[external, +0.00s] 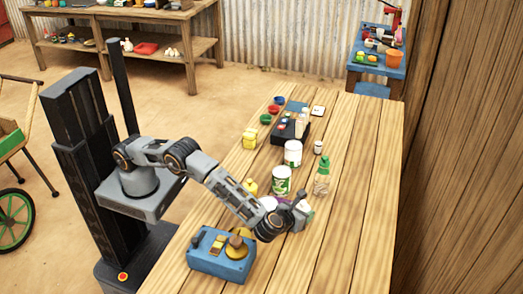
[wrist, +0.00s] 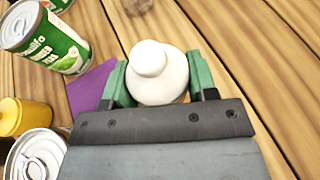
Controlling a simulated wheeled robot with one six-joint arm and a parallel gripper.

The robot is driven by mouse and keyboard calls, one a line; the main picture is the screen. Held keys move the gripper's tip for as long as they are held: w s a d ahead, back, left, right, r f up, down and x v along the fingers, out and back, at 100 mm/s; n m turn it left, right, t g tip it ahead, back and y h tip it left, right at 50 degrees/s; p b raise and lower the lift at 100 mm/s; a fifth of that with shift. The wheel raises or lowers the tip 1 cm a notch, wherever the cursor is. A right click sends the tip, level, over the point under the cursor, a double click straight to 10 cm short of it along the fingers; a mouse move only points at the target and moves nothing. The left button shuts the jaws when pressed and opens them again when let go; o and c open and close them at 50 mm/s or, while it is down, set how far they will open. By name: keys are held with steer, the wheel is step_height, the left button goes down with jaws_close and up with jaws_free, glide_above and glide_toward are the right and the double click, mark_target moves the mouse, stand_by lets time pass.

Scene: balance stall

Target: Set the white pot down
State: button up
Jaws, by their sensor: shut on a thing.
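The white pot (wrist: 160,72), with a rounded white top, sits between the green fingertips of my gripper (wrist: 158,84) in the wrist view. The gripper is shut on it. In the external view my gripper (external: 298,208) is low over the wooden table, and the pot is mostly hidden by the wrist. I cannot tell whether the pot's base touches the table. A purple mat (wrist: 90,90) lies just left of the gripper in the wrist view.
A green-and-white can (external: 281,182), a yellow bottle (external: 250,187) and a green-topped bottle (external: 321,178) stand close to the gripper. A white tub (external: 293,153) is behind. A blue balance (external: 215,264) stands at the table's near left. The table's right side is clear.

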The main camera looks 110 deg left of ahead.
steer(key=shift+f, duration=1.15)
steer(key=shift+f, duration=0.1)
steer(key=shift+f, duration=0.1)
steer(key=o, duration=1.1)
